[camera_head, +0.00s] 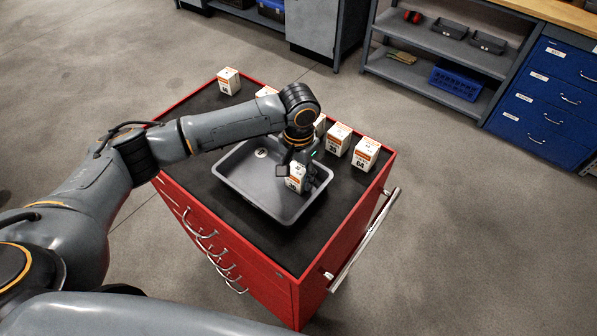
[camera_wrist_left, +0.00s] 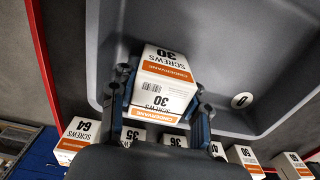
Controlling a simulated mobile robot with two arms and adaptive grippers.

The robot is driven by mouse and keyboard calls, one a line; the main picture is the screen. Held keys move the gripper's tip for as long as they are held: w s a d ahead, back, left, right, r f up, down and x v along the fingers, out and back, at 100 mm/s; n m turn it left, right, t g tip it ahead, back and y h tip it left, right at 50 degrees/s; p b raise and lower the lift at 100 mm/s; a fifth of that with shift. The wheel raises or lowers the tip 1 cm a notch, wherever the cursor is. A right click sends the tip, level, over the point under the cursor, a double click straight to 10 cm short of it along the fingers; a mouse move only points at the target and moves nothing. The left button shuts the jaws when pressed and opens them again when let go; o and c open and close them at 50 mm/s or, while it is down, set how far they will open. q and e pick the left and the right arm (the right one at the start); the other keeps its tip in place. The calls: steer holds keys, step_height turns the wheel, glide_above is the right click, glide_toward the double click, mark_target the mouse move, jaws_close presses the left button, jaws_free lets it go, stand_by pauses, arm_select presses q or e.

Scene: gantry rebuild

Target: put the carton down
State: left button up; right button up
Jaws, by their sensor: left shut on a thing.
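A white and orange screws carton marked 30 (camera_head: 296,178) is between the fingers of my left gripper (camera_head: 298,168). In the left wrist view the carton (camera_wrist_left: 168,72) sits between the two dark fingers, and my left gripper (camera_wrist_left: 161,88) is shut on it. The carton is inside the outline of a grey tray (camera_head: 243,172), toward its right side. I cannot tell whether its base touches the tray floor. The tray (camera_wrist_left: 225,45) holds no other carton that I can see; a round white label marked 0 (camera_wrist_left: 242,100) is on it. My right gripper is not in view.
The tray lies on the black top of a red drawer cabinet (camera_head: 345,237). Several similar cartons stand along its far edge, including one marked 64 (camera_head: 365,154) and one at the far left (camera_head: 228,81). Shelves (camera_head: 440,45) and blue drawers (camera_head: 548,95) stand behind, across open floor.

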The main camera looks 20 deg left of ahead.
mark_target(299, 168)
arm_select(q)
steer(key=o, duration=1.2)
steer(key=shift+o, duration=0.8)
step_height(299, 168, up, 12)
steer(key=b, duration=0.3)
steer(key=shift+r, duration=0.15)
